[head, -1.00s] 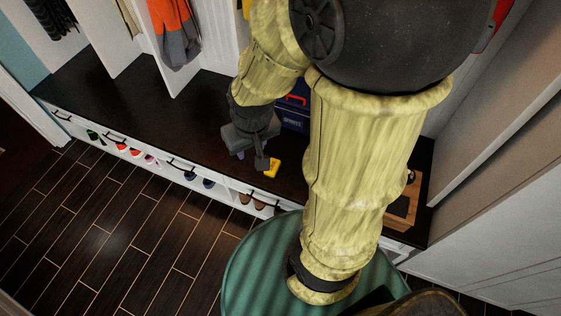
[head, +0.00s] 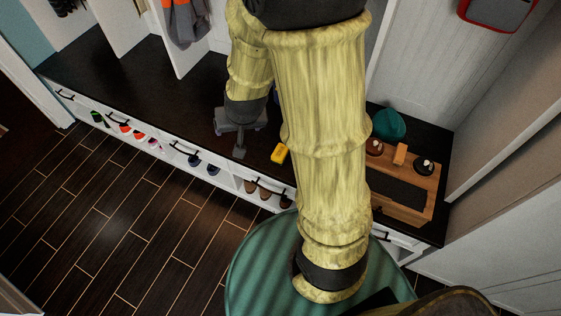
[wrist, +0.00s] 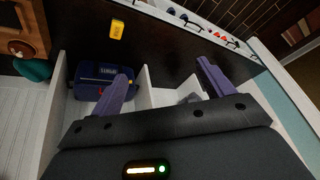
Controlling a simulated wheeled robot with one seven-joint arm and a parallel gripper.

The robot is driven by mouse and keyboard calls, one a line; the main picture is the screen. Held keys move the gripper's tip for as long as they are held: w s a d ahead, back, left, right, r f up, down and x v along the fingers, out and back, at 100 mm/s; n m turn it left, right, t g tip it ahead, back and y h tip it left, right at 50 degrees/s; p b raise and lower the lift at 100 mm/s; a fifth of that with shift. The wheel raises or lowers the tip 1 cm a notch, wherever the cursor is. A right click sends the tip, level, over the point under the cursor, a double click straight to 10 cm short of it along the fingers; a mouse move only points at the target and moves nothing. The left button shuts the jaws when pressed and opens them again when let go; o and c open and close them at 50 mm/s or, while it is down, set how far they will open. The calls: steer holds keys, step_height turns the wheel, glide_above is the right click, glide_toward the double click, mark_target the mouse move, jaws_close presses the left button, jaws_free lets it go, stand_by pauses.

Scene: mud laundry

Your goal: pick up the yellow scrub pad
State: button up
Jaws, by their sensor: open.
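The yellow scrub pad (head: 279,154) lies on the dark bench top near its front edge, just right of my gripper in the head view. It also shows in the wrist view (wrist: 117,29), near the top and beyond the fingers. My gripper (head: 239,152) hangs over the bench to the left of the pad. In the wrist view my gripper's two purple fingers (wrist: 163,82) are spread wide with nothing between them. The pad is apart from the fingers.
A blue bag (wrist: 105,82) stands in a cubby. White dividers (wrist: 152,85) rise behind the bench. Shoes (head: 194,160) sit in cubbies below.

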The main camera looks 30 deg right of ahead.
steer(key=w+f+m+t+h+b, duration=0.1)
steer(key=w+f+b, duration=0.25)
steer(key=f, duration=0.35)
steer(key=w+f+m+t+b, duration=0.1)
steer(key=w+f+m+b, duration=0.15)
steer(key=f+b, duration=0.4)
steer(key=m+t+h+b, duration=0.35)
steer(key=h+b, duration=0.85)
steer(key=b, duration=1.2)
glide_toward(276, 160)
steer(key=v, duration=0.2)
steer(key=shift+a+r+m+g+p, duration=0.3)
steer(key=shift+r+m+g, duration=0.1)
steer(key=shift+r+g, duration=0.1)
steer(key=b+x, duration=0.1)
steer(key=x, duration=0.3)
steer(key=b+x, duration=0.1)
steer(key=x, duration=0.2)
steer(key=b+x, duration=0.1)
steer(key=x, duration=0.3)
steer(key=shift+w+d+f, duration=0.15)
steer(key=shift+w+f, duration=0.05)
steer(key=shift+f, duration=0.1)
steer(key=shift+w+d, duration=0.2)
steer(key=shift+d, duration=0.05)
